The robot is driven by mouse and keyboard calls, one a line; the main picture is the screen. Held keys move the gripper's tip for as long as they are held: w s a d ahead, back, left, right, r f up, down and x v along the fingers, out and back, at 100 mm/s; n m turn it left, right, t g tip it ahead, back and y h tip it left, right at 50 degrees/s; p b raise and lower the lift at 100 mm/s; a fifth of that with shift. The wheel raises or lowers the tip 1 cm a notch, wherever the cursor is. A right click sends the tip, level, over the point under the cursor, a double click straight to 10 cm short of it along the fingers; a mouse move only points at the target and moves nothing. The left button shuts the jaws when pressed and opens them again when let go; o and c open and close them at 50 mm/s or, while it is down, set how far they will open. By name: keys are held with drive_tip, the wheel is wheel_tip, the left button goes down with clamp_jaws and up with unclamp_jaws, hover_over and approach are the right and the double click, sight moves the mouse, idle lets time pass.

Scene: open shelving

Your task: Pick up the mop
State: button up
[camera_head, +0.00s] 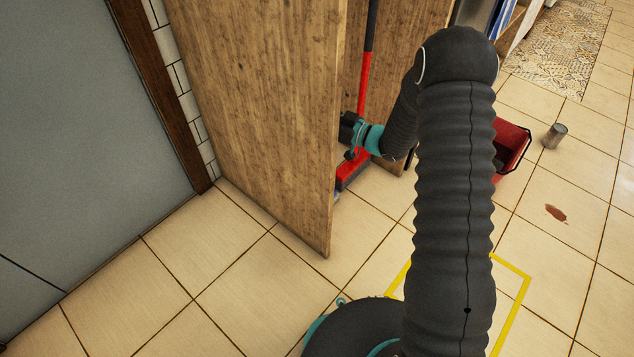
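A long-handled tool that looks like the mop stands upright between wooden panels, its pole (364,85) red below and dark above. Its red and dark head (353,172) is near the floor, partly hidden by the panel edge and my arm. My gripper (347,133) is at the lower part of the pole, just above the head, beside the panel edge. Its fingers are small, dark and partly hidden, so I cannot tell whether they are open or touch the pole.
A large wooden panel (270,110) stands close left of my gripper. A red bucket (512,148) is partly behind my arm, with a metal can (555,136) right of it. A reddish stain (556,213) and yellow floor lines (515,300) mark the tiles. Open floor lies front left.

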clamp_jaws()
idle(0.4)
